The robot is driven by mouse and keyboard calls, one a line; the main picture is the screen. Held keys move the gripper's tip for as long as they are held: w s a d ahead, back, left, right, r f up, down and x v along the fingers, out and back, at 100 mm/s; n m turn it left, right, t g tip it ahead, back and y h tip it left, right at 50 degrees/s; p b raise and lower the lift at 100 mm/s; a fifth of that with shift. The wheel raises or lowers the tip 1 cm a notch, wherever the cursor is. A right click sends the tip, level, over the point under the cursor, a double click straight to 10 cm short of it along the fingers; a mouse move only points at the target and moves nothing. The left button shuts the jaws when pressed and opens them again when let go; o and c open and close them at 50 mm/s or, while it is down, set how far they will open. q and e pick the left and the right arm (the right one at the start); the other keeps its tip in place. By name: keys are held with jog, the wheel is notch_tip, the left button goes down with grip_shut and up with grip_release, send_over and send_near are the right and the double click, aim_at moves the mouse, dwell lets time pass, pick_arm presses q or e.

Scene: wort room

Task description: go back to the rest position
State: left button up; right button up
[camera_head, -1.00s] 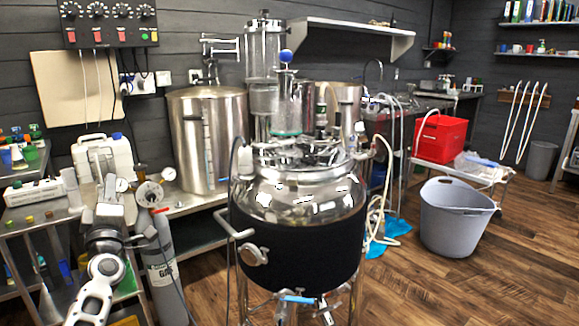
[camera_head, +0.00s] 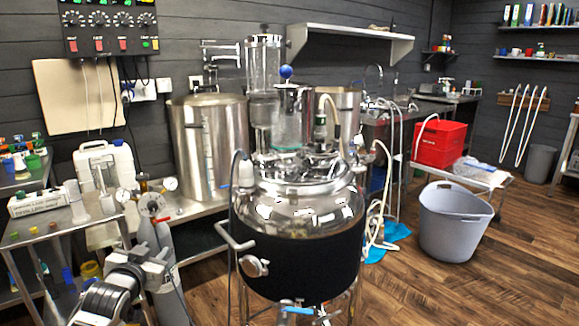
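My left arm comes in at the lower left. My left gripper (camera_head: 148,262) is low, in front of the grey gas cylinder (camera_head: 168,285) and beside the metal cart. Its fingers are small and foreshortened, so I cannot tell how far apart they are. I see nothing clearly held in it. My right gripper is not in view.
A large steel vessel with a black jacket (camera_head: 298,262) stands on legs in front of me. A metal cart (camera_head: 60,226) with bottles is at the left. A grey tub (camera_head: 452,232) stands right, near a red crate (camera_head: 440,146). Wooden floor (camera_head: 490,290) is clear at the lower right.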

pick_arm(q)
jog(key=s+d+f+g+h, duration=0.2)
jog(key=s+d+f, duration=0.7)
jog(key=s+f, duration=0.4)
jog(key=s+d+f+g+h, duration=0.1)
jog(key=s+d, duration=0.3)
jog(key=s, duration=0.6)
jog(key=s+d+f+g+h, duration=0.1)
jog(key=s+d, duration=0.3)
jog(key=s, duration=0.7)
jog(key=shift+s+d+f+g, duration=0.15)
jog(key=shift+f+g, duration=0.25)
jog(key=shift+f, duration=0.05)
